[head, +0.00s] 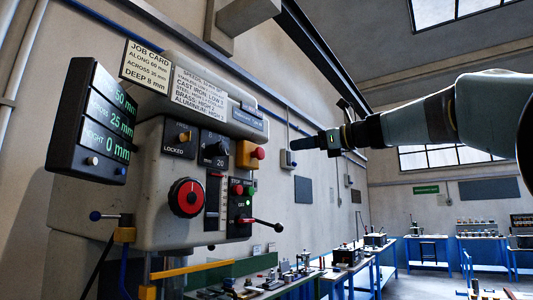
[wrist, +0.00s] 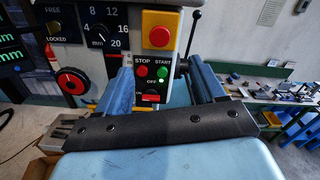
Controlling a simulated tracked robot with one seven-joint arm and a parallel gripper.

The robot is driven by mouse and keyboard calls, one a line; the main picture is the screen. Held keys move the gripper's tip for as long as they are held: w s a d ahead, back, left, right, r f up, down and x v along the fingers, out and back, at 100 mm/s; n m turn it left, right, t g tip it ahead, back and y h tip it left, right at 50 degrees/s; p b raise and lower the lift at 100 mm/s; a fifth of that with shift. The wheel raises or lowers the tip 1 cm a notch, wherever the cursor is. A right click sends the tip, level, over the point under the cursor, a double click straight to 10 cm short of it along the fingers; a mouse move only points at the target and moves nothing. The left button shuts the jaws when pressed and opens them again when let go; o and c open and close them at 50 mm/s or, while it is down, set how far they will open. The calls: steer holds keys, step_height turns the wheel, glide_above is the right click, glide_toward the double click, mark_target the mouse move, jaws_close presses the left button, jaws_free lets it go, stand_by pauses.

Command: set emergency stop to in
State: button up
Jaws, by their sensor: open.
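The emergency stop is a round red button (head: 258,153) on a yellow box (head: 243,154) at the right side of the machine head. In the head view the red knob stands out from the box. In the wrist view the red button (wrist: 160,36) is at the top centre, on its yellow box (wrist: 149,20). My gripper (head: 296,143) is to the right of the button in the head view, pointing left, with a visible gap. In the wrist view my gripper (wrist: 163,72) has its two blue fingers apart, with nothing between them, and the button shows above the gap.
Below the emergency stop are a red stop button (wrist: 141,71) and a green start button (wrist: 162,71). A black lever (wrist: 193,30) stands right of it. Workbenches (head: 345,266) stand behind.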

mark_target(262, 152)
steer(key=x, duration=1.3)
steer(key=shift+w+a, duration=0.2)
steer(key=shift+a, duration=0.05)
jaws_close()
